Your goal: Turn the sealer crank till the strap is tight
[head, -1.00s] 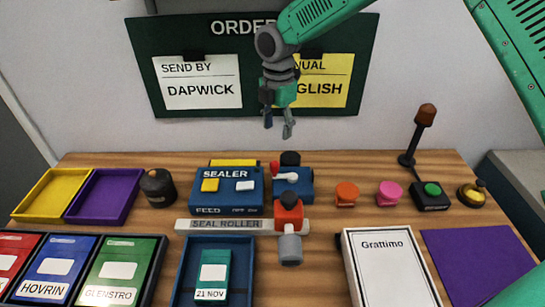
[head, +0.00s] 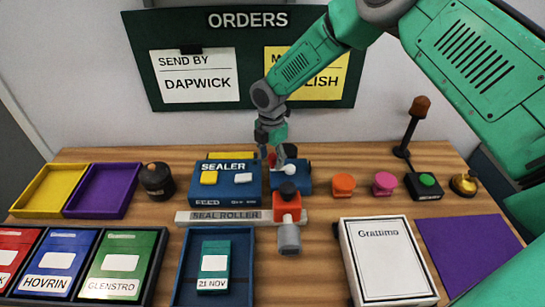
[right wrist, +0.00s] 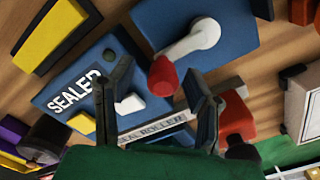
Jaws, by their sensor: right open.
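The sealer (head: 240,188) is a blue box on the table with yellow and white buttons. Beside it on the right is a blue crank block (head: 304,180) with a white crank arm (right wrist: 192,42) ending in a red knob (right wrist: 163,76). My right gripper (head: 270,156) is open and low over the crank. In the right wrist view its fingers (right wrist: 158,76) stand either side of the red knob, with gaps showing. In the head view the gripper partly hides the knob. I cannot make out the strap. My left gripper is not in view.
The seal roller bar (head: 225,217) lies in front, with a red-and-grey device (head: 287,214) at its right end. Orange (head: 343,184) and pink (head: 384,183) knobs stand to the right. A blue tray (head: 188,265) holds a teal packet (head: 214,283). The order board (head: 150,70) hangs behind.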

